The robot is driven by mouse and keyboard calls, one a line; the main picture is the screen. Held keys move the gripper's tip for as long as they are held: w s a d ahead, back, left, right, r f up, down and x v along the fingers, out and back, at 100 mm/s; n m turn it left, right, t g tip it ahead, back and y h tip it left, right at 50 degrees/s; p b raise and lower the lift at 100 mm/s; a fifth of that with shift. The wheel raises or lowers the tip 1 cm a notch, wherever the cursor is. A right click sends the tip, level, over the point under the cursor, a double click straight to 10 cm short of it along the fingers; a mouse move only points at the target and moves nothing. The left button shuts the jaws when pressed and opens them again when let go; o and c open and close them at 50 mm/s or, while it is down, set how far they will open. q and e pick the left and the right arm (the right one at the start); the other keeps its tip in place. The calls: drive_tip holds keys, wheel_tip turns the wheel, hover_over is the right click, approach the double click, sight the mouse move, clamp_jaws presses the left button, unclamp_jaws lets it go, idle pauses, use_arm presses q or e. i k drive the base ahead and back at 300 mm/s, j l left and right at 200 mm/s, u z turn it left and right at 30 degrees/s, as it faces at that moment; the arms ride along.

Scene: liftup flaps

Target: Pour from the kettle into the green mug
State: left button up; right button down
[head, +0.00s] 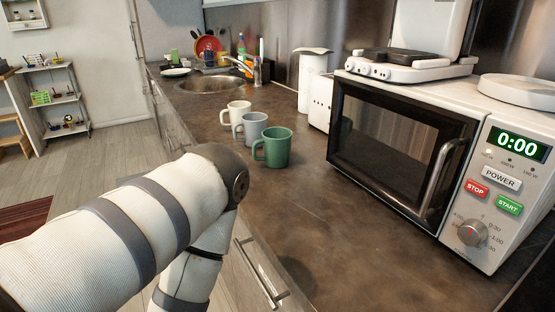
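The green mug (277,148) stands upright on the brown counter (310,225), with its handle to the left. It is the nearest of three mugs in a row. I cannot make out a kettle for certain; a tall white vessel-like object (312,72) stands behind the mugs by the back wall, partly hidden by a white box-shaped appliance. My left arm comes in from the left and bends down in front of the counter edge. Its gripper is out of view. My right gripper is not in view either.
A grey-blue mug (251,130) and a cream mug (236,113) stand just behind the green mug. A white microwave (400,135) fills the right, with a white appliance (410,68) on top. The sink (211,84) is farther back. The counter in front of the green mug is clear.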

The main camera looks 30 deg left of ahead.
sight(276, 141)
drive_tip(key=k+j, duration=1.25)
